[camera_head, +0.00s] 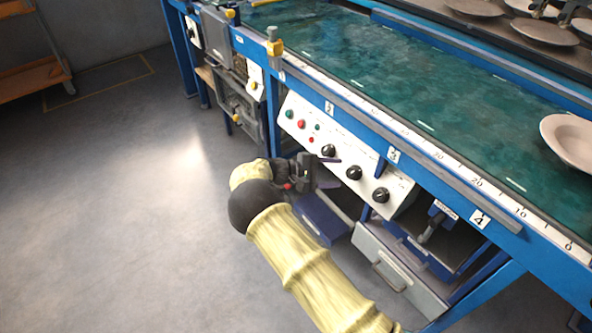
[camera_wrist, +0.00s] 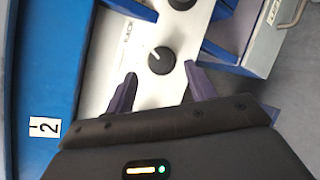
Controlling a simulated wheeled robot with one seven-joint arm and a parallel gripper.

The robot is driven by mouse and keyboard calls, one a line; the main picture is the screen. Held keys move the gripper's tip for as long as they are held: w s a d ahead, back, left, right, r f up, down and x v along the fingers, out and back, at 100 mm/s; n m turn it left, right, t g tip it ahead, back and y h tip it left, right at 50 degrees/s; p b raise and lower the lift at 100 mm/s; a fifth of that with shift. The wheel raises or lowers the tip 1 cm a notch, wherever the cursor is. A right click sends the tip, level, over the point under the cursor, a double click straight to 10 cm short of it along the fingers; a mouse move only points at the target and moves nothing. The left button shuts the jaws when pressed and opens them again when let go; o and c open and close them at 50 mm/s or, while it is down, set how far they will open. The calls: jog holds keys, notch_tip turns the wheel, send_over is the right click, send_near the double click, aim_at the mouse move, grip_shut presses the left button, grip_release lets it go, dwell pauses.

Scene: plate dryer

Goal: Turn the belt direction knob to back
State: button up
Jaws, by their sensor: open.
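A white sloped control panel (camera_head: 340,160) on the blue frame carries three black round knobs in a row: left (camera_head: 328,150), middle (camera_head: 354,173) and right (camera_head: 381,195). My gripper (camera_head: 332,172) is in front of the panel, open and empty. In the wrist view, one black knob (camera_wrist: 161,61) lies ahead between the two open dark fingers (camera_wrist: 158,84), apart from both. A light mark shows on its upper-left side. A second knob (camera_wrist: 181,3) is cut by the top edge.
Green and red buttons (camera_head: 300,124) sit left of the knobs. A green belt (camera_head: 400,90) runs above, with a plate (camera_head: 570,140) on it. A blue bin (camera_head: 320,218) and a grey drawer (camera_head: 397,268) are below. The floor (camera_head: 130,210) at left is clear.

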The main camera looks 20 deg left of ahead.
jog(key=p+v, duration=0.1)
jog(key=v, duration=1.2)
jog(key=shift+s+a, duration=0.1)
